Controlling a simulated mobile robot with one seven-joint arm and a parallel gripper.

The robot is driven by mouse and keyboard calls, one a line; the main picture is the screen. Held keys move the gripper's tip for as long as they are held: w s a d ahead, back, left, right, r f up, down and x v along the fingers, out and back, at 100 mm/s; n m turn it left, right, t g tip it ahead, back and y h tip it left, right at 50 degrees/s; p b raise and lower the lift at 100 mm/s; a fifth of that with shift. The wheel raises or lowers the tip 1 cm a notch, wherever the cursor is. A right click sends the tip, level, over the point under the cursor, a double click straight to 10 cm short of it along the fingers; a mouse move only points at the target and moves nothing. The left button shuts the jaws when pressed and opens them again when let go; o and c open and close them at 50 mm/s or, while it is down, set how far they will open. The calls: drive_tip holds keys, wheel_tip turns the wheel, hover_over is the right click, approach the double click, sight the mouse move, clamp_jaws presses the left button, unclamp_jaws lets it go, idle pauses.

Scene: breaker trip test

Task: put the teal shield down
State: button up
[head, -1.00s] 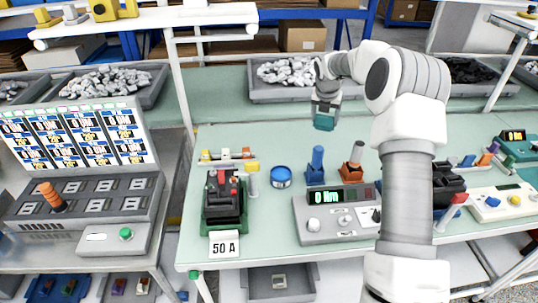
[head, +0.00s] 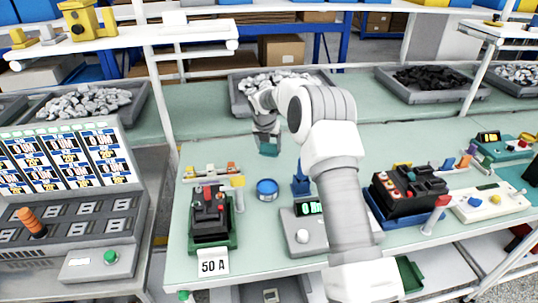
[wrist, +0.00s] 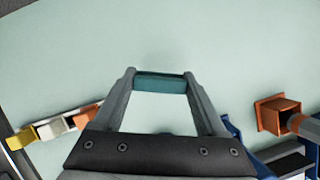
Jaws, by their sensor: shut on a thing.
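The teal shield (head: 269,149) is held at the end of my arm, over the back part of the pale green bench (head: 330,165). In the wrist view the shield (wrist: 160,82) spans the gap between the two fingertips. My gripper (wrist: 160,84) is shut on it. In the head view my gripper (head: 267,138) points down at the bench, and I cannot tell how far the shield is above the surface.
A blue round tin (head: 267,189) stands in front of the shield. A black and red breaker in a green holder (head: 211,215) with a "50 A" card (head: 213,262) is at front left. A grey meter (head: 304,232) is partly behind my arm. A bin of grey pieces (head: 243,103) is behind.

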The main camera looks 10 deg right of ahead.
sight(269, 151)
drive_tip(key=shift+f, duration=1.95)
drive_tip(key=shift+f, duration=0.2)
drive_tip(key=o, duration=1.4)
drive_tip(key=shift+r, duration=0.1)
